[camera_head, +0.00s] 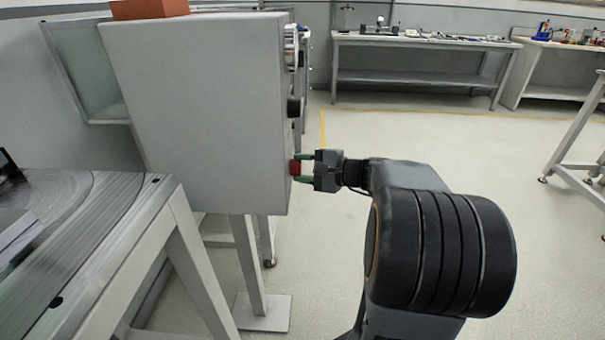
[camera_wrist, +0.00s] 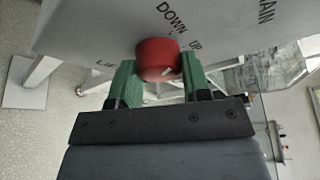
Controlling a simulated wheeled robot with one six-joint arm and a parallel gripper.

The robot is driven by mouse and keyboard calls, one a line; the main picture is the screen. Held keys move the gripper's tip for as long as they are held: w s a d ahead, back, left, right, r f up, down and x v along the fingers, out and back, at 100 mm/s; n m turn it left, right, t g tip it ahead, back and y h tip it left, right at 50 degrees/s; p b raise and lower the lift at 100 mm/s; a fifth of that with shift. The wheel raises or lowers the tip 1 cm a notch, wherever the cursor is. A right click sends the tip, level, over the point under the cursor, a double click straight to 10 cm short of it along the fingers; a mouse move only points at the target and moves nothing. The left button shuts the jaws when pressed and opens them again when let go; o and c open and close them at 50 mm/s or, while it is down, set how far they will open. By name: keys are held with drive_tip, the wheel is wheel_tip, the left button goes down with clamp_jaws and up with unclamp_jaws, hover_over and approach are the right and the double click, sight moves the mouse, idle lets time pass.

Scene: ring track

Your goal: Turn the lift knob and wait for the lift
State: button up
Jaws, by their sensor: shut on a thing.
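The red lift knob (camera_head: 295,167) sits low on the right-hand face of a grey cabinet (camera_head: 200,110). In the wrist view the knob (camera_wrist: 158,60) lies between the two green fingers, beside the printed words "DOWN" and "UP"; part of "LIFT" shows at the left. My gripper (camera_head: 303,168) reaches in from the right and is shut on the knob, one finger on each side. In the wrist view my gripper (camera_wrist: 157,82) partly hides the panel below the knob. I cannot tell which word the knob points to.
A black knob (camera_head: 294,107) and a round dial (camera_head: 291,47) are above the red knob on the same face. An orange block (camera_head: 150,9) lies on the cabinet. A grey-topped table (camera_head: 150,190) stands at left.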

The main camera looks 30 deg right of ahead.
idle(0.4)
drive_tip(key=o, duration=0.9)
drive_tip(key=shift+d, duration=0.1)
drive_tip(key=p+v, duration=0.3)
drive_tip(key=v, duration=1)
drive_tip(key=shift+s+d+r+p, duration=0.1)
drive_tip(key=shift+s+d+p, duration=0.15)
drive_tip(key=shift+p, duration=0.1)
drive_tip(key=shift+a, duration=0.1)
